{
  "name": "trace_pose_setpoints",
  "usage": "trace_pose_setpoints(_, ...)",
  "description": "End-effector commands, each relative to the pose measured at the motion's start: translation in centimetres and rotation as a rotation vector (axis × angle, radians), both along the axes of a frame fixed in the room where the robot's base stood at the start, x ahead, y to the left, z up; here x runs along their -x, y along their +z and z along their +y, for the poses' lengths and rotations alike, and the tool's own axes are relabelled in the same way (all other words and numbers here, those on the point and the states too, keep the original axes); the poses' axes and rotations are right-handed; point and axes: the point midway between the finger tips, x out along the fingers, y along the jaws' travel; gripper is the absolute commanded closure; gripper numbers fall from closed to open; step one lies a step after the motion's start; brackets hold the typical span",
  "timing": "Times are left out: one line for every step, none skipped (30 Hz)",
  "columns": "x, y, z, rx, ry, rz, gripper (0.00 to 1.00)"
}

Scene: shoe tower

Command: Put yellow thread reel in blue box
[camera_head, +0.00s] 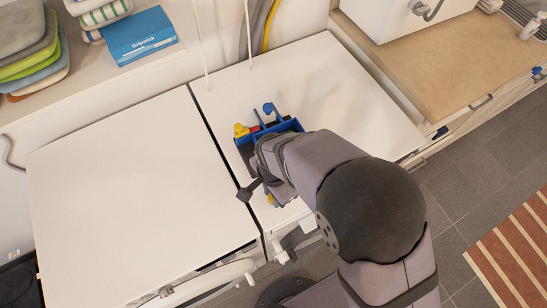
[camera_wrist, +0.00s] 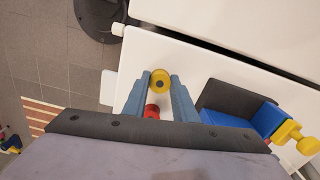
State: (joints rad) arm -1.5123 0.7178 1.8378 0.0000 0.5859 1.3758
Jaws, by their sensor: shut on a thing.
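A yellow thread reel (camera_wrist: 160,80) with a dark centre sits between the fingertips of my gripper (camera_wrist: 160,86) in the wrist view, and the fingers are shut on it. A small yellow piece, likely the same reel (camera_head: 270,199), shows under my arm in the head view. My arm hides most of the gripper there. The blue box (camera_head: 285,126) stands on the white top, partly covered by my arm, with several things in it. Part of the box (camera_wrist: 222,118) shows in the wrist view, to the right of the fingers.
A red round thing (camera_wrist: 152,111) shows between my fingers, nearer the palm. A yellow object (camera_head: 240,130) stands at the box's left corner, and a blue-headed item (camera_head: 269,108) rises from the box. The left white top (camera_head: 125,180) is clear. Folded towels (camera_head: 35,60) lie at upper left.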

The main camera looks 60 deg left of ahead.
Motion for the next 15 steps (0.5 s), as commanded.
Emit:
trace_pose_setpoints(0.0, 0.2, 0.1, -0.002, 0.0, 0.0, 0.99)
trace_pose_setpoints(0.0, 0.3, 0.1, -0.003, 0.0, -0.001, 0.99)
trace_pose_setpoints(0.0, 0.6, 0.1, -0.003, 0.0, -0.001, 0.99)
trace_pose_setpoints(0.0, 0.8, 0.1, -0.002, 0.0, 0.0, 0.99)
trace_pose_setpoints(0.0, 1.1, 0.1, -0.003, 0.0, -0.001, 0.99)
trace_pose_setpoints(0.0, 1.6, 0.1, -0.005, 0.0, 0.0, 0.99)
trace_pose_setpoints(0.0, 1.9, 0.1, -0.004, 0.0, 0.0, 0.99)
trace_pose_setpoints(0.0, 2.3, 0.1, -0.005, 0.0, 0.0, 0.99)
trace_pose_setpoints(0.0, 2.9, 0.1, -0.005, 0.0, 0.0, 0.99)
trace_pose_setpoints(0.0, 3.4, 0.2, -0.006, 0.0, 0.0, 0.99)
trace_pose_setpoints(0.0, 3.9, 0.2, -0.006, 0.0, 0.0, 0.99)
trace_pose_setpoints(0.0, 4.6, 0.2, -0.007, 0.0, 0.0, 0.99)
trace_pose_setpoints(0.0, 5.0, 0.1, -0.005, 0.0, 0.0, 0.99)
trace_pose_setpoints(0.0, 5.6, 0.2, -0.007, 0.0, 0.0, 0.99)
trace_pose_setpoints(0.0, 6.3, 0.2, -0.006, 0.0, 0.0, 0.99)
